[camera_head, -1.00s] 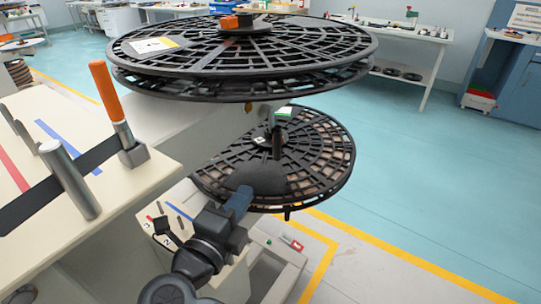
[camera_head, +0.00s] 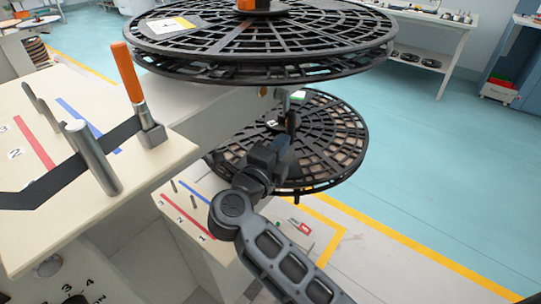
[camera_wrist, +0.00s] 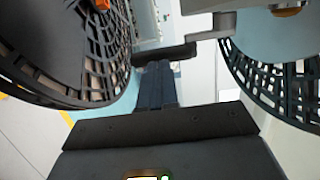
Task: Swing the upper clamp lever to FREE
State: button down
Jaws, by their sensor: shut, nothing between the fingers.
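An orange part (camera_head: 250,4) sits on the hub of the upper reel (camera_head: 200,40), cut by the top edge; I cannot tell how its lever is turned. In the wrist view an orange piece (camera_wrist: 288,9) shows at the top right. My gripper (camera_head: 288,142) is beside the hub of the lower reel (camera_head: 335,150), below the upper reel's rim. In the wrist view my gripper (camera_wrist: 155,75) is shut and empty, its tips close to a dark crossbar (camera_wrist: 165,54). I cannot tell whether they touch. No FREE marking is readable.
An orange-handled lever (camera_head: 127,72) stands upright on the cream station top (camera_head: 60,105), near a metal post (camera_head: 92,158) and a dark web. The two reels crowd my gripper from above and below.

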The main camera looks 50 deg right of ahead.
jog(key=shift+x, duration=0.85)
jog(key=shift+f, duration=0.15)
